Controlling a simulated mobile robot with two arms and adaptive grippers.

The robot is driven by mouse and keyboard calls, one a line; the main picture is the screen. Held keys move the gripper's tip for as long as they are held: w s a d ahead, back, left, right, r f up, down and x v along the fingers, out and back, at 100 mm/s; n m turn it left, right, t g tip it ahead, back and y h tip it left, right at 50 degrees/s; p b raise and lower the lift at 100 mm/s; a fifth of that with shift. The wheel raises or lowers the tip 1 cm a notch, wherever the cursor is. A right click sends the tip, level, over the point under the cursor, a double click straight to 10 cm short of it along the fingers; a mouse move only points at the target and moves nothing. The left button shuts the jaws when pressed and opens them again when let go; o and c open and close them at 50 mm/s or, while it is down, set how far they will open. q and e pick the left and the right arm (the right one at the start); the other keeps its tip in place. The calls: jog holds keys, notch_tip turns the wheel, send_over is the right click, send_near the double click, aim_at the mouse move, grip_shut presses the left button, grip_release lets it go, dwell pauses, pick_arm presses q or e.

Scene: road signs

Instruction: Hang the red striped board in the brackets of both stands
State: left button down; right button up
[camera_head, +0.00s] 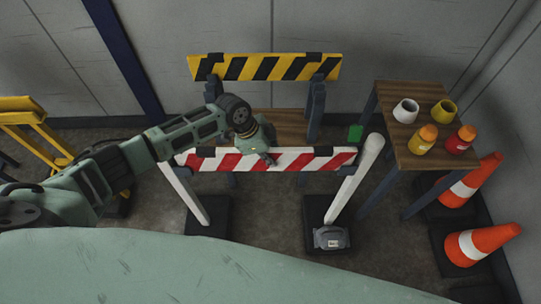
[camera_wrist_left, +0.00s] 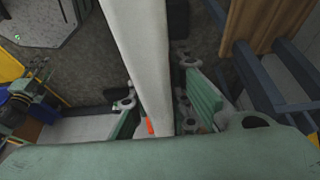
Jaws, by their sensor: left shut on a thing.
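The red and white striped board (camera_head: 300,160) is level in the middle of the head view. My left gripper (camera_head: 268,157) is shut on its upper edge near the middle. In the left wrist view the board's pale edge (camera_wrist_left: 140,60) runs between the fingers (camera_wrist_left: 160,120). The left stand (camera_head: 188,195) has a white post beside the board's left end. The right stand (camera_head: 352,185) has a white post beside its right end. Dark pieces overlap the board's top near both ends. I cannot tell whether the ends touch the stands' brackets. My right gripper is not in view.
A yellow and black striped board (camera_head: 265,67) is on a blue-legged rack behind. A wooden table (camera_head: 395,95) at right carries several pots and bottles. Orange cones (camera_head: 480,243) stand at far right. A grey weight (camera_head: 330,238) lies on the right stand's base.

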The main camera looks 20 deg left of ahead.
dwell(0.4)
pick_arm(q)
jog(key=c, duration=1.6)
grip_release()
jog(key=shift+o, duration=0.2)
jog(key=shift+s+f, duration=0.1)
jog(key=shift+f, duration=0.1)
jog(key=v, duration=1.2)
jog(key=shift+r, duration=0.15)
